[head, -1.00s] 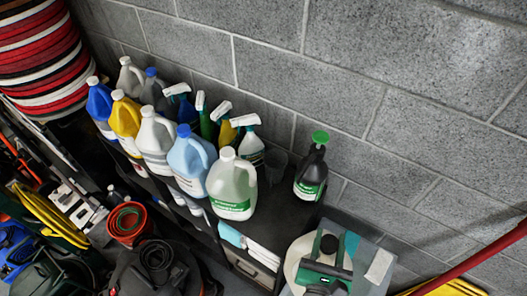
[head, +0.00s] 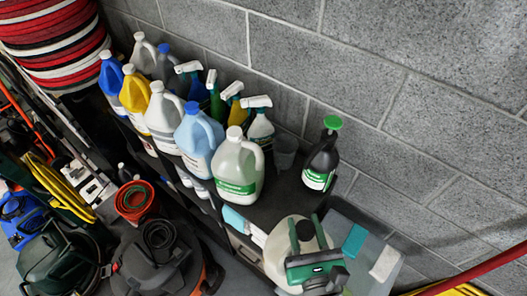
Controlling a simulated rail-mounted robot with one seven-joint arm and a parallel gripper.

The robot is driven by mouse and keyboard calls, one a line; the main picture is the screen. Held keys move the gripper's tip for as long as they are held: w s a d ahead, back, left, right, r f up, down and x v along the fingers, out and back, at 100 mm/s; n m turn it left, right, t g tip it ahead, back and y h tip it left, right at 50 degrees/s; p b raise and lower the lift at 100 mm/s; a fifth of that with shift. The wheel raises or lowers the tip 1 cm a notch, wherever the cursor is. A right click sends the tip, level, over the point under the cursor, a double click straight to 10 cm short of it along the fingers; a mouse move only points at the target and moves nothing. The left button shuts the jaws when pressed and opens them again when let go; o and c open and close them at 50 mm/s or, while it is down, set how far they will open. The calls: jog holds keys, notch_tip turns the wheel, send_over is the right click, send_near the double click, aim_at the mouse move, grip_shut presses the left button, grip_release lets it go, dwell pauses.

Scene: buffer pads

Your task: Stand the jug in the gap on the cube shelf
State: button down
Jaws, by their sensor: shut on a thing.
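The off-white jug (head: 277,262) with a black cap is at the bottom centre of the head view. My gripper (head: 306,233), green and dark, is shut on it, with a finger on each side of the cap. Part of the jug is hidden behind my gripper. The dark cube shelf (head: 262,212) runs along the block wall. A bare stretch of its top lies between a white jug with a green label (head: 237,172) and a black bottle with a green cap (head: 322,160). The held jug is to the front right of that bare stretch. I cannot tell its height.
Several jugs and spray bottles crowd the shelf's left part. A clear cup (head: 285,152) stands at the back of the bare stretch. A grey surface with a teal block (head: 354,241) and a white block (head: 385,263) is right of the held jug. A vacuum (head: 155,265) stands front left.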

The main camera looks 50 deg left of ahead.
jog(key=f+p+x, duration=0.1)
jog(key=p+x, duration=0.2)
jog(key=x, duration=1.4)
jog(key=shift+w+a, duration=0.25)
jog(key=shift+f, duration=0.2)
jog(key=c, duration=0.9)
grip_release()
